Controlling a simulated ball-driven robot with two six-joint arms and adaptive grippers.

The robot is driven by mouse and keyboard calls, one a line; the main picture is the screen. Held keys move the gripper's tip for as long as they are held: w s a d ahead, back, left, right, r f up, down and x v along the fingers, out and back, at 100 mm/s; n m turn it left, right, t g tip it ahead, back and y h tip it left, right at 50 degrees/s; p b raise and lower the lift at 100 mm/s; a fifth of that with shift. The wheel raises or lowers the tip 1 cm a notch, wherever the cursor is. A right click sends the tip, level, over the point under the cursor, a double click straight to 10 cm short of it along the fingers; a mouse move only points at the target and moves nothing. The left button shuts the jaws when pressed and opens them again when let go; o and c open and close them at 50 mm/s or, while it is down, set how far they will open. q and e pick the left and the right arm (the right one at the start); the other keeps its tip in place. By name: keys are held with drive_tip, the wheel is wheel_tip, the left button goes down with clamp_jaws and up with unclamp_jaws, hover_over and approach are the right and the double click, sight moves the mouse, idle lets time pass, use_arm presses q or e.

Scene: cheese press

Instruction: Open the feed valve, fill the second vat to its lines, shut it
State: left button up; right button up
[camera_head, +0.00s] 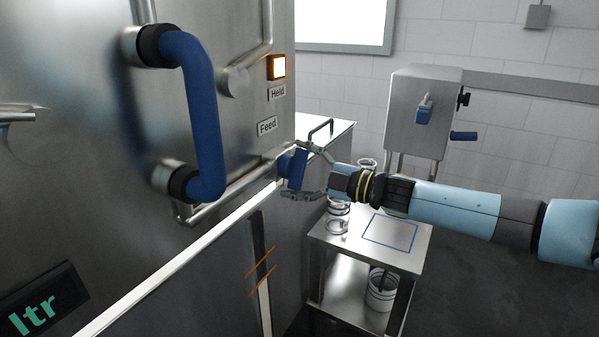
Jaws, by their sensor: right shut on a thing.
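The feed valve has a blue handle (297,166) on the steel front, just below the "Feed" label (267,126). My right gripper (291,172) comes in from the right and is shut on this handle, one finger above and one below. A narrow upright level strip (261,280) on the lower front has two slanted orange lines (261,262) across it. I cannot tell the level in it. A dark display (40,305) at lower left shows green "ltr"; its number is outside the view. My left gripper is not in view.
A large blue bar handle (203,115) juts out at left. A lit orange-edged lamp (277,67) sits above the "Held" label (277,93). Behind my right arm stand a steel cart (421,258) with a blue outlined square and a steel box (420,100) with blue handles.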

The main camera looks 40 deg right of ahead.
drive_tip(key=n+b, duration=0.1)
drive_tip(key=n, duration=0.4)
drive_tip(key=shift+f, duration=0.15)
drive_tip(key=shift+n, duration=0.3)
idle(0.3)
drive_tip(key=o, duration=0.9)
drive_tip(key=shift+o, duration=0.2)
drive_tip(key=shift+s, duration=0.2)
drive_tip(key=v, duration=1.1)
drive_tip(key=shift+s, duration=0.3)
drive_tip(key=shift+d, duration=0.15)
